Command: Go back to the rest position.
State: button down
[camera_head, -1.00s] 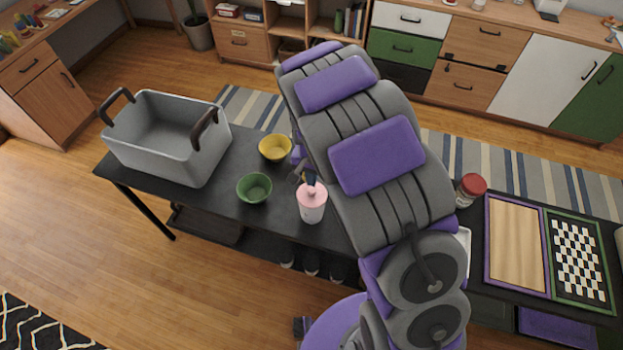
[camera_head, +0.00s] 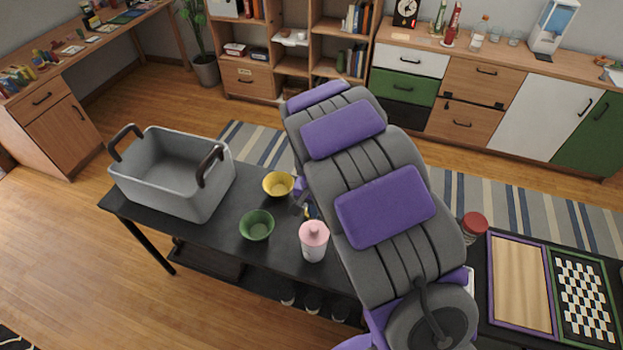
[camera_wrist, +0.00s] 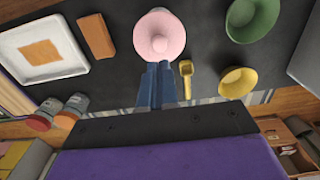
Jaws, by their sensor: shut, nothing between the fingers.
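My gripper shows in the wrist view (camera_wrist: 157,84) as two blue fingers held together, shut and empty. The fingertips lie just below a pink-topped bottle (camera_wrist: 160,36) in that picture. Whether they touch it I cannot tell. In the head view my purple and grey arm reaches out over the black table (camera_head: 268,262), and it hides most of my gripper behind it. The pink-topped bottle (camera_head: 314,240) stands upright on the table, just left of my arm.
A green bowl (camera_head: 257,226), yellow bowl (camera_head: 278,185) and grey bin (camera_head: 172,185) stand left of my arm. A red-lidded jar (camera_head: 474,227) and framed boards (camera_head: 520,283) are right. The wrist view shows a yellow utensil (camera_wrist: 186,79) beside my fingers and a white tray (camera_wrist: 75,68).

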jog(key=s+d+r, duration=0.4)
jog(key=s+r, duration=0.2)
jog(key=r, duration=0.2)
jog(key=s+d+r+n, duration=0.1)
jog(key=s+d+r, duration=0.1)
jog(key=s, duration=0.6)
jog(key=s+d+r+n+g, duration=0.1)
jog(key=s+d+r+n, duration=0.1)
jog(key=s+r, duration=0.3)
jog(key=s+d+r+n, duration=0.1)
jog(key=s+d+r, duration=0.1)
jog(key=s, duration=1.1)
jog(key=shift+r+g, duration=0.4)
jog(key=shift+r, duration=0.4)
